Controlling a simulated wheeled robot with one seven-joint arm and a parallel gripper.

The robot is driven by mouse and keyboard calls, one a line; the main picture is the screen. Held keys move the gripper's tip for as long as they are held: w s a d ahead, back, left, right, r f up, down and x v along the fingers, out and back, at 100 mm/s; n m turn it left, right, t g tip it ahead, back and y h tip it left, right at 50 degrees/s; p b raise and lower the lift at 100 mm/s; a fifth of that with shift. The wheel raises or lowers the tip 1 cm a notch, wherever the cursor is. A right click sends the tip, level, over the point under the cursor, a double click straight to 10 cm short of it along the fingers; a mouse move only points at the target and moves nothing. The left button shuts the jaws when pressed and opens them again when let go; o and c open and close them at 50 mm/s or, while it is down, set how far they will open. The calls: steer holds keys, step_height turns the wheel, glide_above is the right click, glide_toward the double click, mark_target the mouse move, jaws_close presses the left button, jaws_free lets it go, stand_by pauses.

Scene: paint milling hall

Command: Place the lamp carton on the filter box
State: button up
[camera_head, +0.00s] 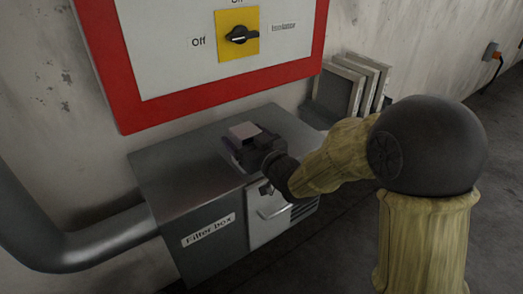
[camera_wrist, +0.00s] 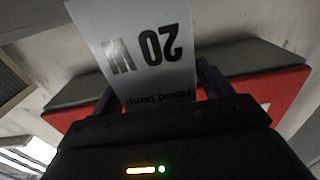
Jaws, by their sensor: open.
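The lamp carton (camera_head: 245,130) shows in the head view as a small pale top between the fingers of my gripper (camera_head: 250,145), over the top of the filter box (camera_head: 180,165). In the wrist view the carton (camera_wrist: 145,25) is a pale box printed "20 W" and "Hood lamp", upside down. It stands between the two dark fingers of my gripper (camera_wrist: 160,88), which is open. My gripper hides the carton's lower part, so its contact with the box top is not visible. The filter box is grey metal with a label on its front.
A red-framed panel (camera_head: 215,88) with a yellow isolator switch (camera_head: 238,35) is on the wall close above the box. A grey pipe (camera_head: 95,240) meets the box's left side. Several flat panels (camera_head: 350,85) lean behind right. The box top's left part is clear.

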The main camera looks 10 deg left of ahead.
steer(key=v, duration=1)
steer(key=shift+s+d+p, duration=0.2)
steer(key=shift+d+p, duration=0.1)
steer(key=w+d+f+m+g+h, duration=0.1)
steer(key=d+f+m+h, duration=0.2)
steer(key=d+f+h, duration=0.35)
steer(key=d+f+m+g+h, duration=0.1)
steer(key=d+f+m+h, duration=0.25)
steer(key=d, duration=0.65)
steer(key=s+d+f+m+g+h, duration=0.3)
steer(key=s+d+f+g, duration=0.1)
steer(key=s+d+g, duration=0.3)
steer(key=s+d, duration=0.2)
steer(key=s, duration=0.2)
steer(key=shift+s+d+f+h, duration=0.2)
steer(key=shift+s+d+h, duration=0.1)
steer(key=shift+s, duration=0.05)
